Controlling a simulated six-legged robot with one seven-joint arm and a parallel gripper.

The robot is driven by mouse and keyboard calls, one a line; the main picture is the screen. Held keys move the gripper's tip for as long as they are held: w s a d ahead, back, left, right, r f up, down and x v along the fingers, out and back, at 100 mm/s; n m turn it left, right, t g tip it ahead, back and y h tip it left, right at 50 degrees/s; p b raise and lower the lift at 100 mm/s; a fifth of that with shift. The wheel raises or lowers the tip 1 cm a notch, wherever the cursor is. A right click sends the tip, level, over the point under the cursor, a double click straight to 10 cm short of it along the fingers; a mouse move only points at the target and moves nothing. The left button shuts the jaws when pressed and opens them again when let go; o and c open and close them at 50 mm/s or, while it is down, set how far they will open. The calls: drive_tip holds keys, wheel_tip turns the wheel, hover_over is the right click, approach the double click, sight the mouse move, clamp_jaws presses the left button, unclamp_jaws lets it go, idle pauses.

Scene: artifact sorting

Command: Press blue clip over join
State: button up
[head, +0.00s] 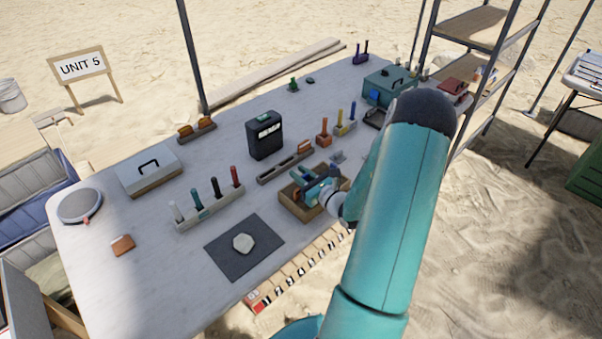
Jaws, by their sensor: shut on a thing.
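My gripper (316,190) is over the brown wooden tray (302,215) near the table's front edge. It is shut on a small blue piece (303,180), which appears to be the blue clip. The gripper and tray walls partly hide this piece. The join cannot be made out, and I cannot tell whether the clip touches anything in the tray.
A dark mat (225,262) with a pale stone (243,243) lies left of the tray. A grey holder (208,208) with several coloured tools and a black device (264,136) stand behind. My arm covers the table's right part.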

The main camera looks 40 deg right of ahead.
drive_tip(key=o, duration=1)
drive_tip(key=shift+o, duration=0.2)
drive_tip(key=shift+s, duration=0.1)
drive_tip(key=s, duration=1.3)
drive_tip(key=shift+s, duration=0.35)
drive_tip(key=shift+d, duration=0.1)
